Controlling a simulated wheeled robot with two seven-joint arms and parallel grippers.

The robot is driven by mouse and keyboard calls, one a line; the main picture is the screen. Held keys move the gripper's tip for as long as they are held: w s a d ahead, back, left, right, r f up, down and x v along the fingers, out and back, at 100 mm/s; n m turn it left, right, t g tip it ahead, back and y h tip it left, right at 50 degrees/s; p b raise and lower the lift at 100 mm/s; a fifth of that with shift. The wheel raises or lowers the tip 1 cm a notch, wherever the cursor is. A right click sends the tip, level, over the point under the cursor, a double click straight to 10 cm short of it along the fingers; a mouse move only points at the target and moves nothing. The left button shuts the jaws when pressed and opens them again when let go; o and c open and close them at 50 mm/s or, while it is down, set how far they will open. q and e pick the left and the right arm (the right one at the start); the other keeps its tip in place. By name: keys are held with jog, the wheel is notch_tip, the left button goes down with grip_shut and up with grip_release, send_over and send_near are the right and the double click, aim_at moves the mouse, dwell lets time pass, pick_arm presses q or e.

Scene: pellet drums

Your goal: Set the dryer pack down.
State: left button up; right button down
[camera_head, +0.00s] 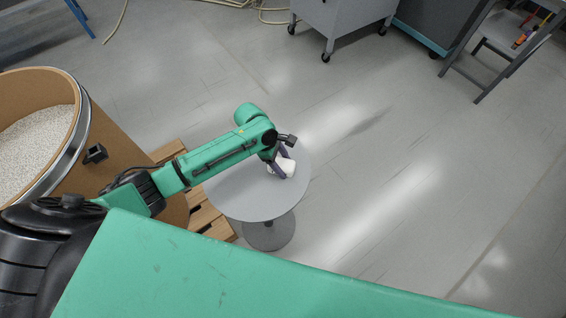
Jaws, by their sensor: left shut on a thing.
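The dryer pack (287,167) is a small white packet held at the end of my left arm. My left gripper (281,164) is shut on it, above the round grey table (244,204). The pack shows over the table's far right part. I cannot tell whether it touches the tabletop. The gripper and wrist hide part of the pack. My right gripper is not in view.
An open drum of white pellets (30,140) stands at the left on a wooden pallet (209,222). The floor right of the table is clear.

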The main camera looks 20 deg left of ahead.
pick_arm(q)
jog(key=shift+w+d+f, duration=0.1)
jog(key=o, duration=1.5)
jog(key=shift+c, duration=0.2)
jog(key=shift+r, duration=0.25)
jog(key=v, duration=1.1)
jog(key=shift+a+r, duration=0.25)
jog(key=shift+r, duration=0.05)
